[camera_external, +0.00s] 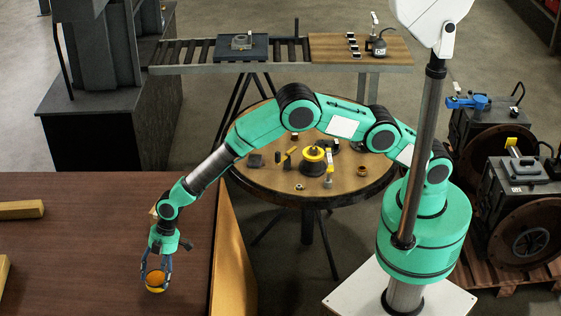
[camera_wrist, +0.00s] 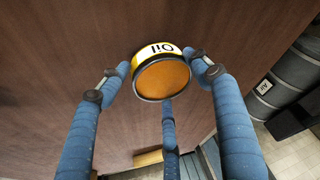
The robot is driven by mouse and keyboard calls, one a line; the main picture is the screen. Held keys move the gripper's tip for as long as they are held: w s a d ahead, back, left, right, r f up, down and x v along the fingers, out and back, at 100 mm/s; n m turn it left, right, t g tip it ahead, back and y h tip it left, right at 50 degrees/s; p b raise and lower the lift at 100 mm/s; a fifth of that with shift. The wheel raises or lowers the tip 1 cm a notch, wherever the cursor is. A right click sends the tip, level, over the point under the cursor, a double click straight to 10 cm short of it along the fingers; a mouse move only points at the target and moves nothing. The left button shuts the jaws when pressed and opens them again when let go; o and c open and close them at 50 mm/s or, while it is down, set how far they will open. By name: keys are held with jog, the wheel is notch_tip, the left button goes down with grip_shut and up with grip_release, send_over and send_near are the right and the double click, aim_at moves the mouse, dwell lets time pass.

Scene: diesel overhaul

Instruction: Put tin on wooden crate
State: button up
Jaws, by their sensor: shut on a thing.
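A small round tin (camera_wrist: 163,77) with an orange end, a dark rim and a yellow-and-white "Oil" label shows in the wrist view. My gripper (camera_wrist: 150,75) has its blue fingers closed around the tin's sides. In the external view my gripper (camera_external: 155,278) points down with the orange tin (camera_external: 155,281) between its fingers, over the brown wooden top (camera_external: 90,245) at the lower left. I cannot tell whether the tin touches this top. No separate crate is clearly recognisable; the brown top has a lighter wooden side (camera_external: 235,265).
Wooden pieces (camera_external: 20,209) lie at the left of the brown top. A round table (camera_external: 260,180) with small parts stands behind my arm. A roller conveyor (camera_external: 185,52) is at the back, and engines (camera_external: 515,185) stand on a pallet at right.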

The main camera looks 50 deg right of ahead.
aim_at(156, 279)
jog(key=shift+f+b, duration=0.4)
jog(key=shift+f, duration=1.3)
jog(key=shift+f, duration=0.15)
jog(key=o, duration=1.5)
jog(key=shift+c, duration=0.2)
jog(key=p+v, duration=0.2)
jog(key=v, duration=1)
